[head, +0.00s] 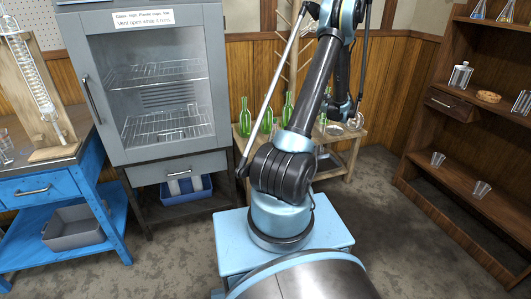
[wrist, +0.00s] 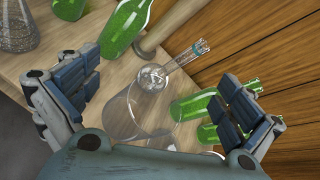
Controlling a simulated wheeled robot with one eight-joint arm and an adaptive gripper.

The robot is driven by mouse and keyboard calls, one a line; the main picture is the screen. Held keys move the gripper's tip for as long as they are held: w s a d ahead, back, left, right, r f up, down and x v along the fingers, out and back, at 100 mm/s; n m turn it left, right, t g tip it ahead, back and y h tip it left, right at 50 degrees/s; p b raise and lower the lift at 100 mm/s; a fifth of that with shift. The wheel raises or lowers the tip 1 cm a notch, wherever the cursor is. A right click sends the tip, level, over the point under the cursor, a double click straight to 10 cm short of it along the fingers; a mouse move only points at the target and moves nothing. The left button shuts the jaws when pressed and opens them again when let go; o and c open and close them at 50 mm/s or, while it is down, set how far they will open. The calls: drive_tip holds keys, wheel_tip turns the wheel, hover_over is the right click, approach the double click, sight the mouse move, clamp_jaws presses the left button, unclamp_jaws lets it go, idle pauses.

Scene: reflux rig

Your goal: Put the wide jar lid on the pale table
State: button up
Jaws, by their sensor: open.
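In the wrist view a wide clear glass piece (wrist: 135,118) lies between my fingers, with a small round glass knob-like part (wrist: 152,77) at its far end. I cannot tell for certain which of this glass is the wide jar lid and which is the jar. My gripper (wrist: 165,100) is open, one finger on each side of the glass, not visibly closed on it. The pale wooden table (wrist: 78,75) lies below. In the head view this table (head: 349,143) stands at the back wall, and my arm hides part of it.
Green bottles (wrist: 128,22) stand close to my fingers, with more (wrist: 196,104) at the right. A slim glass piece with a teal band (wrist: 187,56) is beyond the knob. A glass flask (wrist: 33,28) is at upper left. A wooden shelf (head: 470,168) stands right.

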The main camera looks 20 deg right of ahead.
drive_tip(key=s+a+r+n+g+y, duration=0.15)
drive_tip(key=a+r+n, duration=0.25)
drive_tip(key=a+r, duration=0.5)
drive_tip(key=s+a+r+n+g, duration=0.2)
drive_tip(key=s+a+r+n, duration=0.4)
drive_tip(key=a, duration=0.6)
drive_tip(key=s+a+r+n+g, duration=0.1)
drive_tip(key=s+a+n+g, duration=0.25)
drive_tip(key=s+a, duration=0.7)
drive_tip(key=s+a+n+g+h, duration=0.1)
drive_tip(key=s+a+n, duration=0.35)
drive_tip(key=s, duration=0.45)
drive_tip(key=s+a+n+g+h, duration=0.1)
drive_tip(key=s+a+n, duration=0.2)
drive_tip(key=s+a, duration=0.4)
drive_tip(key=s+f+n+g+h, duration=0.1)
drive_tip(key=s+f+n, duration=0.2)
drive_tip(key=s, duration=0.5)
drive_tip(key=s+d+f+n+h, duration=0.1)
drive_tip(key=s+f+n, duration=0.3)
drive_tip(key=s, duration=0.4)
drive_tip(key=shift+s+g, duration=0.4)
drive_tip(key=shift+w+f, duration=0.2)
drive_tip(key=shift+w, duration=0.2)
